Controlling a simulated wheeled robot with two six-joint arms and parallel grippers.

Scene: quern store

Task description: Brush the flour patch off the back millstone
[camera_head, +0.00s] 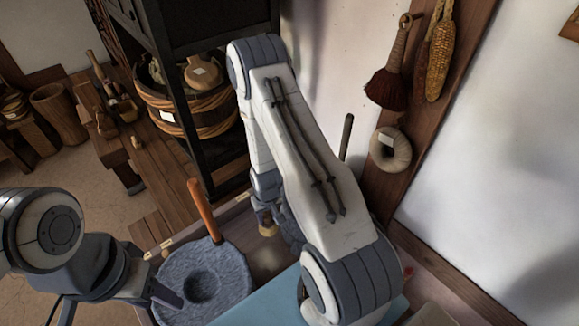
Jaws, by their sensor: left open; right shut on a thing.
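A round blue-grey millstone (225,283) with a hollow in its middle lies at the bottom, left of centre. An upright orange-brown handle (203,212) stands at its far edge. I cannot tell whether this is the back millstone, and I see no clear flour patch. A dark upright stick (346,137) shows behind my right arm, which hides its foot. My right gripper (265,215) is shut on a small tan thing (267,229), perhaps a brush, beyond the millstone's far right.
A dark shelf frame (183,95) stands behind, with a rope-bound tub (205,125) in it. A red-brown whisk (388,88), corn cobs (440,50) and a pale ring (390,150) hang on the right post. A blue surface (265,305) lies right of the millstone.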

